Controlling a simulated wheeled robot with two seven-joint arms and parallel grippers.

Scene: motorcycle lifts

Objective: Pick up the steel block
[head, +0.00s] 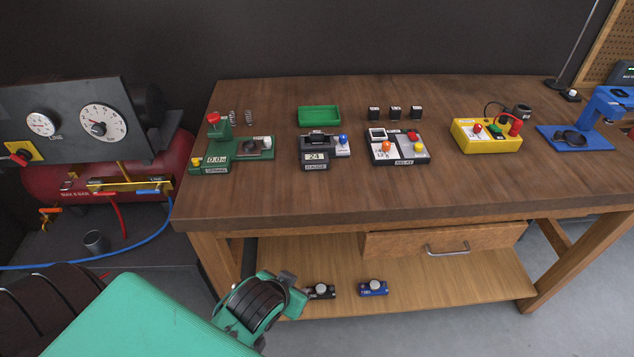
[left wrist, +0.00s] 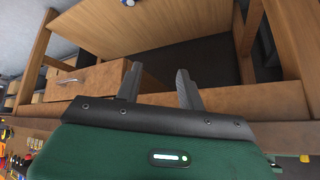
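I cannot single out a steel block for certain. A green device (head: 238,155) with a display carries a greyish piece, and three small dark blocks (head: 395,112) stand in a row at the back of the bench. My left gripper (left wrist: 157,69) is open and empty in the left wrist view, its two dark fingers apart beside the bench's drawer and lower shelf. In the head view my left arm's wrist is low in front of the shelf, and its fingers are mostly hidden. My right gripper is in neither view.
The wooden bench (head: 300,205) also carries a green tray (head: 319,116), a gauge (head: 316,157), a relay device (head: 396,148), a yellow box (head: 487,134) and a blue stand (head: 575,137). A black device (head: 321,291) and a blue device (head: 373,288) lie on the lower shelf.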

